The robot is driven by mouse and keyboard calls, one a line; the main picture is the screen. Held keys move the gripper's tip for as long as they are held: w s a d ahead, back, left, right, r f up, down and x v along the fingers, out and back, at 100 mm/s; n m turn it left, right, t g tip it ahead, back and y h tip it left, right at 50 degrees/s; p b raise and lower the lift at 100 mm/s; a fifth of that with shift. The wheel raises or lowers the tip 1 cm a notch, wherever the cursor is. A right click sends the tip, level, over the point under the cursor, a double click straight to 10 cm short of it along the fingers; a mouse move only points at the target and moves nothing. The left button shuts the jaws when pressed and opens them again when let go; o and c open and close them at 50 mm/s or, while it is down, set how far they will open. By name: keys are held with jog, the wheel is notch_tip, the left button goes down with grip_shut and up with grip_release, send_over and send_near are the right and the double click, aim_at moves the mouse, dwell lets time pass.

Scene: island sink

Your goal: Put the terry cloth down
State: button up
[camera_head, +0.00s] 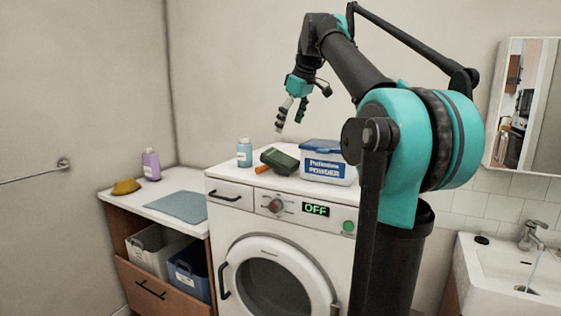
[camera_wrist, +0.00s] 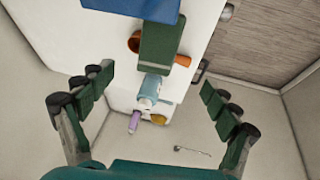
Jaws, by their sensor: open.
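A flat blue-grey cloth (camera_head: 176,206), which looks like the terry cloth, lies spread on the white counter (camera_head: 118,199) left of the washing machine.
On the washing machine (camera_head: 238,178) stand a light blue bottle (camera_head: 244,152), a dark green object (camera_head: 280,161) with orange parts and a powder box (camera_head: 328,163). A purple bottle (camera_head: 151,165) and a yellow lump (camera_head: 126,187) sit on the counter, with bins (camera_head: 190,277) below. A sink (camera_head: 500,268) is right.

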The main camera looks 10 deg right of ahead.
aim_at(280, 156)
jog(key=x, duration=1.3)
jog(key=shift+w+d+f, duration=0.1)
jog(key=shift+f, duration=0.15)
jog(key=c, duration=1.3)
jog(key=shift+c, duration=0.2)
jog(key=shift+r, duration=0.1)
